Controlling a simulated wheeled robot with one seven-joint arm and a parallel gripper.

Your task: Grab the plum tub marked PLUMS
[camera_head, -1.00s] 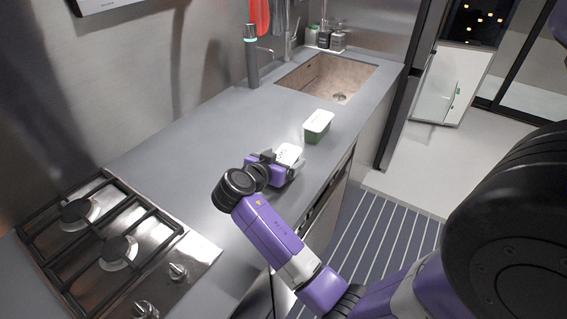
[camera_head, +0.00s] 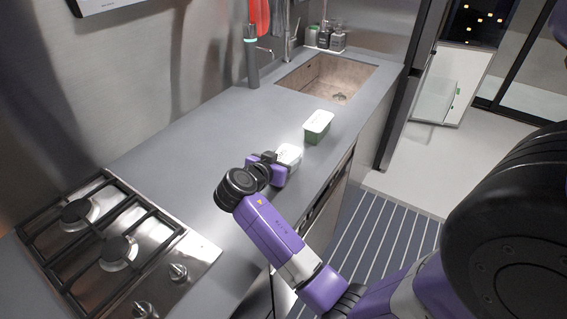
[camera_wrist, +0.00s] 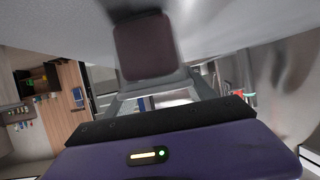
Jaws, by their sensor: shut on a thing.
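My gripper (camera_head: 280,162) is over the counter near its front edge, shut on a small tub. In the head view this tub (camera_head: 289,154) shows a pale lid and a pale side beside the fingers; its lettering is too small to read. In the wrist view a dark plum-coloured face of the tub (camera_wrist: 146,48) shows just beyond the fingers, blurred, with no lettering visible. My wrist hides part of the tub in the head view. I cannot tell whether the tub is touching the counter.
A green tub with a pale lid (camera_head: 318,125) stands just behind, toward the sink (camera_head: 327,77). A dark bottle (camera_head: 251,60) stands at the back wall. A gas hob (camera_head: 110,245) is at the left. The counter (camera_head: 190,150) between is clear.

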